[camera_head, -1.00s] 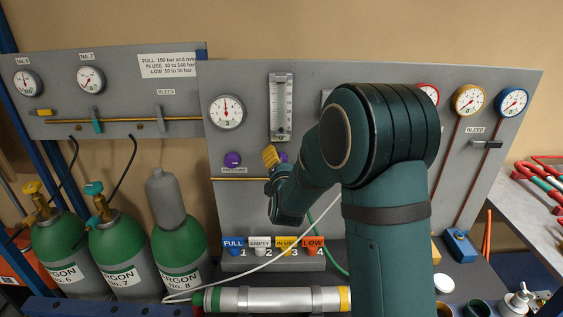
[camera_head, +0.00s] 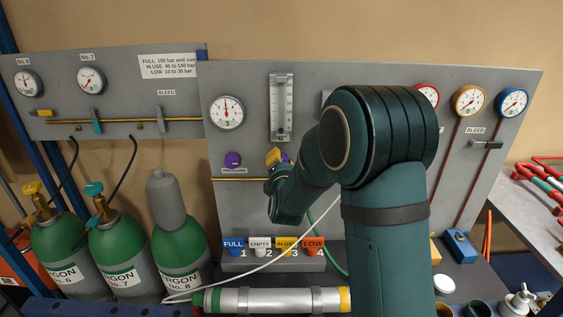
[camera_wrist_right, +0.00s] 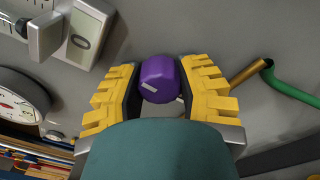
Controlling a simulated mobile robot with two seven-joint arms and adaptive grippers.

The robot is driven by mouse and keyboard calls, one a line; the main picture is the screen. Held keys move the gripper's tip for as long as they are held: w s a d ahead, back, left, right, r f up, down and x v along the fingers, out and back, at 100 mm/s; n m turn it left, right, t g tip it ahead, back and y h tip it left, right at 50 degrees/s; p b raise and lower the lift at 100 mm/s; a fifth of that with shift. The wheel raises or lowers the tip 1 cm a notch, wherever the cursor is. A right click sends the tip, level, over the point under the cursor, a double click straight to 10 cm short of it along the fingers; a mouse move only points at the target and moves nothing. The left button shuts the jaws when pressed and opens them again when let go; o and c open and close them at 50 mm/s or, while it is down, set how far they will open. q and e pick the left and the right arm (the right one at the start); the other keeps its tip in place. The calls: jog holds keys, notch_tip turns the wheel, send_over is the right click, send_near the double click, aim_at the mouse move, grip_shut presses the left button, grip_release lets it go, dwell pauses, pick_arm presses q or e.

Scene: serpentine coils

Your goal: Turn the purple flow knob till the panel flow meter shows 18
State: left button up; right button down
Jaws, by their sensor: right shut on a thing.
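The purple flow knob (camera_wrist_right: 159,80) shows between my yellow right fingertips (camera_wrist_right: 161,88) in the right wrist view, with a pale mark on its face. My right gripper (camera_head: 275,157) is shut on it at the panel. In the head view, only a bit of the knob shows behind the fingers. The panel flow meter (camera_head: 281,104) is the upright clear tube just above the knob; its reading is too small to tell. Its lower end (camera_wrist_right: 84,32) shows at upper left in the wrist view. My left gripper is not in view.
A second purple knob (camera_head: 232,159) sits left of the gripper, under a round white gauge (camera_head: 226,112). A brass pipe with a green hose (camera_wrist_right: 288,88) lies right of the fingers.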

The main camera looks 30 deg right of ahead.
jog(key=m+b, duration=0.1)
jog(key=m, duration=0.4)
jog(key=shift+d, duration=0.1)
jog(key=m+b, duration=0.1)
jog(key=m, duration=0.2)
jog(key=shift+m+h+b, duration=0.4)
jog(key=m+b, duration=0.2)
jog(key=m, duration=0.2)
jog(key=shift+f+m, duration=0.1)
jog(key=shift+m, duration=0.3)
jog(key=m+b, duration=0.1)
jog(key=m, duration=0.1)
jog(key=shift+m+b, duration=0.3)
jog(key=shift+m, duration=0.1)
jog(key=m+b, duration=0.2)
jog(key=m, duration=0.1)
jog(key=shift+m+h, duration=0.3)
jog(key=shift+m, duration=0.1)
jog(key=m+b, duration=0.1)
jog(key=m, duration=0.2)
jog(key=shift+m+b, duration=0.3)
jog(key=shift+b, duration=0.1)
jog(key=m, duration=0.2)
jog(key=shift+m+g+b, duration=0.3)
jog(key=shift+b, duration=0.05)
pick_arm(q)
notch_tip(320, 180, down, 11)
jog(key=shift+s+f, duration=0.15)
pick_arm(e)
jog(key=shift+m, duration=1.4)
